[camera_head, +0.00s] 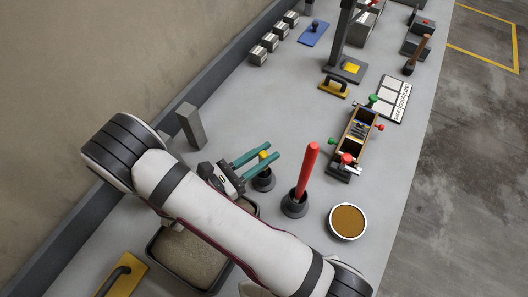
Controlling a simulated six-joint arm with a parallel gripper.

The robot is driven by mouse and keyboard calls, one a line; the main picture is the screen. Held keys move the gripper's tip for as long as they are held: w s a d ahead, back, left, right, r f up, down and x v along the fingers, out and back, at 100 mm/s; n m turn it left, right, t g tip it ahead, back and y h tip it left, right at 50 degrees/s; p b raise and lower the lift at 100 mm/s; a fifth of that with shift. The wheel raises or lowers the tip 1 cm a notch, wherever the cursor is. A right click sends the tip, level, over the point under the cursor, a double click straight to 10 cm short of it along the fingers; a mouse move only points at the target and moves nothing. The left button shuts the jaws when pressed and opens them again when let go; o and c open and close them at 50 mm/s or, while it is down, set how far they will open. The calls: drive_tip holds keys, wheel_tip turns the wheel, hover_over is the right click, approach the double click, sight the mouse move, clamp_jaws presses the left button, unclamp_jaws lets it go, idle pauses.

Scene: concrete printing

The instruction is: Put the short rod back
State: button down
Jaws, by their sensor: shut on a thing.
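My gripper (272,151) has two green fingers and is shut on a short rod with a yellow top (263,155). The rod shows between the fingers, directly over a small black cup-shaped holder (264,183). The lower part of the rod is dark and partly hidden by the near finger, so I cannot tell how deep it sits in the holder. A tall red rod (306,172) stands slightly tilted in another black holder (294,206), to the right of my gripper.
A round tub of brown material (348,221) is at the right. A wooden mould (355,135) with coloured knobs and a white labelled board (394,99) lie beyond. A grey block (190,126) stands left; a sand tray (158,252) is partly under my arm.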

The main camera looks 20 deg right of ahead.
drive_tip(key=c, duration=0.7)
unclamp_jaws()
drive_tip(key=shift+r, duration=0.2)
drive_tip(key=v, duration=1.2)
drive_tip(key=s+d+r+m+g+y, duration=0.5)
drive_tip(key=d+r+m+g, duration=0.2)
drive_tip(key=d+m+g, duration=0.3)
drive_tip(key=s+r+m+t+y, duration=0.1)
drive_tip(key=s+m+y, duration=0.1)
drive_tip(key=m+y, duration=0.2)
drive_tip(key=s+a+r+m+t+y, duration=0.1)
drive_tip(key=s+m+y, duration=0.2)
drive_tip(key=m+y, duration=0.2)
drive_tip(key=s+r+m+t+y, duration=0.1)
drive_tip(key=s+m+y, duration=0.2)
drive_tip(key=m, duration=0.6)
drive_tip(key=shift+a+r+y, duration=0.15)
drive_tip(key=shift+a+y, duration=0.15)
drive_tip(key=shift+y, duration=0.4)
